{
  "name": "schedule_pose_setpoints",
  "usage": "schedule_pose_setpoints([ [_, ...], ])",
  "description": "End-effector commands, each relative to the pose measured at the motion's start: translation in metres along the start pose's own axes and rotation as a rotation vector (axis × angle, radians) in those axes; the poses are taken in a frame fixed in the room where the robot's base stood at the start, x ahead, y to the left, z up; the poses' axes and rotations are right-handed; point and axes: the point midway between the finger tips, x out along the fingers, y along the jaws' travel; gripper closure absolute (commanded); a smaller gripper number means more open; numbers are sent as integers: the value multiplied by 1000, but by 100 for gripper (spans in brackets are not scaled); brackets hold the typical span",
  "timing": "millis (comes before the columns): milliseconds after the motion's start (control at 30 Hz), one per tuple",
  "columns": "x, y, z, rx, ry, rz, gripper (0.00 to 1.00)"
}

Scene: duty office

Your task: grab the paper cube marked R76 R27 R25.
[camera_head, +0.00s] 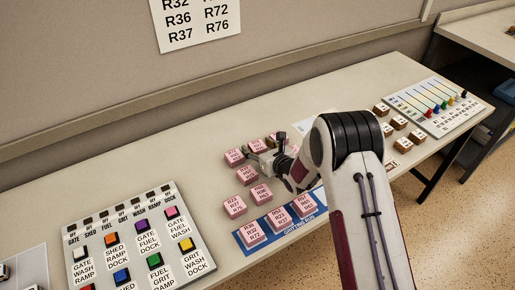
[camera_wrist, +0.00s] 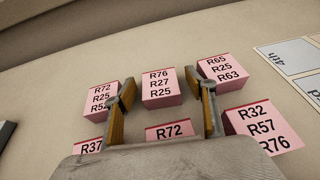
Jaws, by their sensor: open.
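The pink paper cube marked R76 R27 R25 (camera_wrist: 161,88) sits on the table in the upper middle of the wrist view. My gripper (camera_wrist: 166,90) is open, and its two fingers reach toward either side of this cube. Nothing is held. The left fingertip is close to the cube marked R72 R25 R52 (camera_wrist: 99,97), and the right fingertip is close to the cube marked R65 R25 R63 (camera_wrist: 222,76). In the head view my gripper (camera_head: 260,150) is over the back of the pink cube group; the target cube cannot be told apart there.
A pink cube marked R32 R57 R76 (camera_wrist: 262,130) and one showing R72 (camera_wrist: 170,130) lie nearer. Several pink cubes stand on a blue strip (camera_head: 283,233). A button panel (camera_head: 140,240) is at left, brown blocks (camera_head: 398,123) and a slider board (camera_head: 435,105) at right.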

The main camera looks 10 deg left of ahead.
Motion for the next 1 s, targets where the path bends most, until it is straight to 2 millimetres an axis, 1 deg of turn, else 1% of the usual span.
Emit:
schedule_pose_setpoints([
  [33, 3, 0, 0, 0, 0, 1, 44],
  [200, 7, 0, 0, 0, 0, 1, 44],
  [667, 7, 0, 0, 0, 0, 1, 44],
  [700, 7, 0, 0, 0, 0, 1, 50],
  [767, 7, 0, 0, 0, 0, 0, 65],
  [800, 7, 0, 0, 0, 0, 0, 76],
  [833, 7, 0, 0, 0, 0, 0, 83],
  [867, 7, 0, 0, 0, 0, 1, 86],
  [1000, 7, 0, 0, 0, 0, 1, 86],
])
